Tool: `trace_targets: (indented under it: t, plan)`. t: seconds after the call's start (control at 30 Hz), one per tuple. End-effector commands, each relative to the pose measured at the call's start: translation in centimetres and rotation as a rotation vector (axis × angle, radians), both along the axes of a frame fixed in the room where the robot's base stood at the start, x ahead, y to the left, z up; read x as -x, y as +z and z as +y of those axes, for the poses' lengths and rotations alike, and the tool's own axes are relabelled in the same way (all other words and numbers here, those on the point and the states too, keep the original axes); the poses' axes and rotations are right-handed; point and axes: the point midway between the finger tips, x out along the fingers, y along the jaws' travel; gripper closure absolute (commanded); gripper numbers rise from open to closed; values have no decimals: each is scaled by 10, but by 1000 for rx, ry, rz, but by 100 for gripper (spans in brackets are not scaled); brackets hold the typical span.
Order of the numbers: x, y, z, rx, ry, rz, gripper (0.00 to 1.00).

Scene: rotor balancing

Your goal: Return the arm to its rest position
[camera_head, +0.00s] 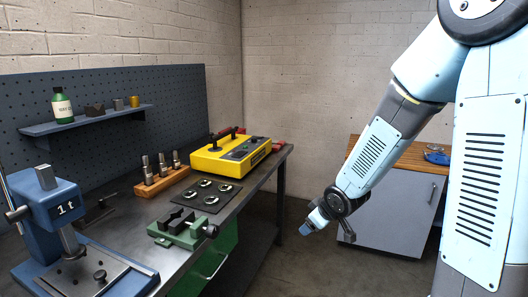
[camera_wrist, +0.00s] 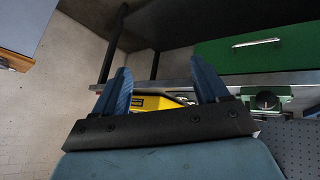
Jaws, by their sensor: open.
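My arm reaches down from the upper right in the head view, over the floor to the right of the workbench (camera_head: 256,172). My gripper (camera_head: 307,228) hangs low in front of the grey cabinet, clear of the bench. In the wrist view my gripper (camera_wrist: 162,82) has its two blue fingers spread wide apart with nothing between them. The bench edge, a yellow case (camera_wrist: 152,103) and a green vise (camera_wrist: 264,98) lie beyond the fingers.
The bench holds the green vise (camera_head: 182,228), a black mat with round parts (camera_head: 207,195), a yellow case (camera_head: 228,157) and a blue press (camera_head: 62,210). A grey cabinet (camera_head: 394,203) stands behind my arm. Open floor lies between bench and cabinet.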

Motion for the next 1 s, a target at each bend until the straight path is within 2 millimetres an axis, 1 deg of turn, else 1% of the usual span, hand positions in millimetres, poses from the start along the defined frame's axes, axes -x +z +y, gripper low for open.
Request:
trace_targets:
  t: [0.03, 0.27, 0.47, 0.7, 0.87, 1.0]
  plan:
    - [3, 13, -7, 22, -32, -6, 26]
    - [26, 64, -41, 82, -206, 10, 26]
    - [58, 106, -63, 88, -354, 28, 26]
    - [108, 152, -80, 39, -513, 60, 26]
    - [147, 177, -86, -21, -600, 92, 26]
    - [182, 195, -88, -91, -660, 127, 26]
